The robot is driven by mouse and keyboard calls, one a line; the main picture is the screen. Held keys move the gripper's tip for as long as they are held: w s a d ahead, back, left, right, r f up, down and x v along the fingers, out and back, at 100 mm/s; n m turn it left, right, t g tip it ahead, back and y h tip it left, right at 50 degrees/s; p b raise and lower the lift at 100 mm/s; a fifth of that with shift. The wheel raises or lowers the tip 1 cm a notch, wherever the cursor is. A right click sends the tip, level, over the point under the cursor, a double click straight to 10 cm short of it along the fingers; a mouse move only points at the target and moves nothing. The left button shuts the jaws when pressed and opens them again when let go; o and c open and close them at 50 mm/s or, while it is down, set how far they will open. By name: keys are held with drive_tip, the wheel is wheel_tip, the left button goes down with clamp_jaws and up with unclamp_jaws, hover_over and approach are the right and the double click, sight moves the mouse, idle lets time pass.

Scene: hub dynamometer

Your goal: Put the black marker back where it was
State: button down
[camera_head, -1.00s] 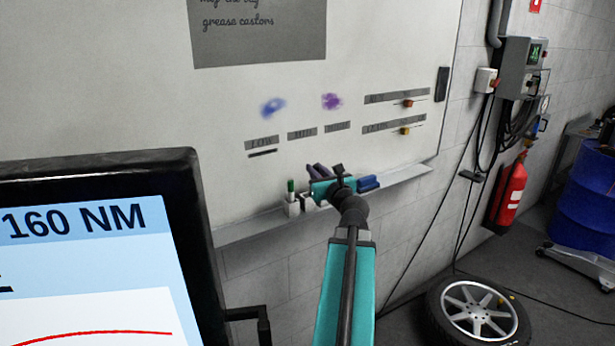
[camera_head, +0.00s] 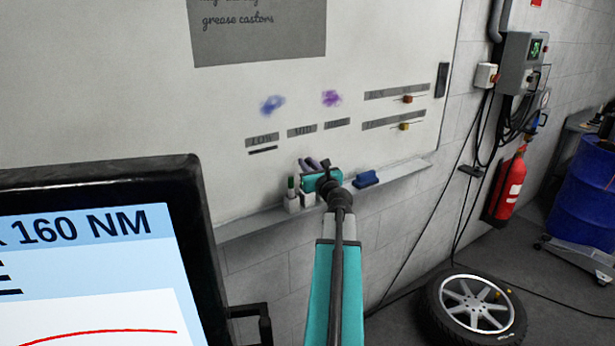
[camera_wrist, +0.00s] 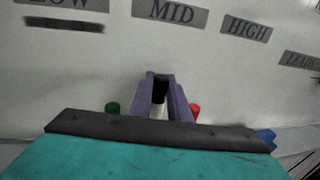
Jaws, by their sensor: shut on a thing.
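My gripper (camera_head: 316,163) is in front of the whiteboard, at the marker tray (camera_head: 398,174). In the wrist view its purple fingers (camera_wrist: 161,79) are shut on the black marker (camera_wrist: 160,92), which shows a black cap and a white body between them. A green marker (camera_head: 291,184) stands upright in a white holder (camera_head: 292,203) left of my gripper; its green top also shows in the wrist view (camera_wrist: 112,108). A red marker top (camera_wrist: 194,110) is right of the fingers. The black marker's lower end is hidden by my gripper.
A blue eraser (camera_head: 367,179) lies on the tray right of my gripper. Grey labels (camera_head: 302,131) are on the whiteboard above. A monitor (camera_head: 95,250) fills the lower left. A wheel (camera_head: 470,305) lies on the floor at right.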

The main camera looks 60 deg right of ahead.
idle(0.3)
drive_tip(key=shift+f, duration=2.3)
drive_tip(key=shift+f, duration=0.15)
drive_tip(key=c, duration=1.7)
unclamp_jaws()
drive_tip(key=shift+o, duration=0.2)
